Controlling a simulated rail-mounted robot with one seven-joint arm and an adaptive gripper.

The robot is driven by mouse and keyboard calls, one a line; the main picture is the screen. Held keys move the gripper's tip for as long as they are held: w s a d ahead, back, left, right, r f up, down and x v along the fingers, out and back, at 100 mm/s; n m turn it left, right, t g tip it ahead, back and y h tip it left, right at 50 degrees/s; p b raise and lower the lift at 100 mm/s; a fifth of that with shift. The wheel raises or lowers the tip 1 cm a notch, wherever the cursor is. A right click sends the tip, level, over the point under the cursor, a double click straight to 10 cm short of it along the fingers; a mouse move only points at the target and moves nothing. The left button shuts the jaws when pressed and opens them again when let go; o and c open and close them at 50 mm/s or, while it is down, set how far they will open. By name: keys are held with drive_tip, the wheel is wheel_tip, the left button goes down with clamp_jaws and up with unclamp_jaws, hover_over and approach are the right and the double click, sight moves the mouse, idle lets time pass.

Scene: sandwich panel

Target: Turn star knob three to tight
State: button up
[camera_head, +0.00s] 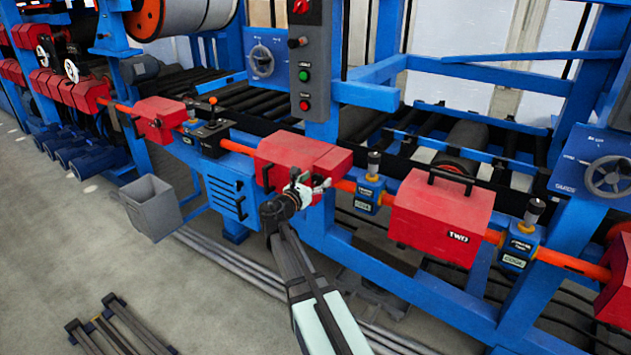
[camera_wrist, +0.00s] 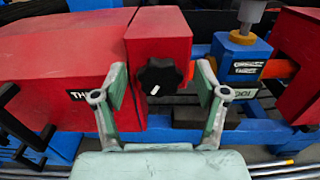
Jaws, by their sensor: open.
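A black star knob (camera_wrist: 158,75) sits on the front of a red housing block in the wrist view, with a small white mark near its lower edge. The adjoining red box (camera_wrist: 60,55) carries a label starting "TH", partly hidden by a finger. That red box also shows in the head view (camera_head: 305,150), where I cannot make out the knob behind my gripper. My gripper (camera_wrist: 162,95) is open, with its two green fingers apart on either side of the knob. I cannot tell whether they touch it. In the head view my gripper (camera_head: 310,189) is at the box's lower front.
A blue clamp block (camera_wrist: 235,55) with a grey knob on top stands right of the star knob. The red box marked TWO (camera_head: 440,215) is further right on the orange rail.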

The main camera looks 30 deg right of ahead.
drive_tip(key=c, duration=1.1)
drive_tip(key=shift+c, duration=0.2)
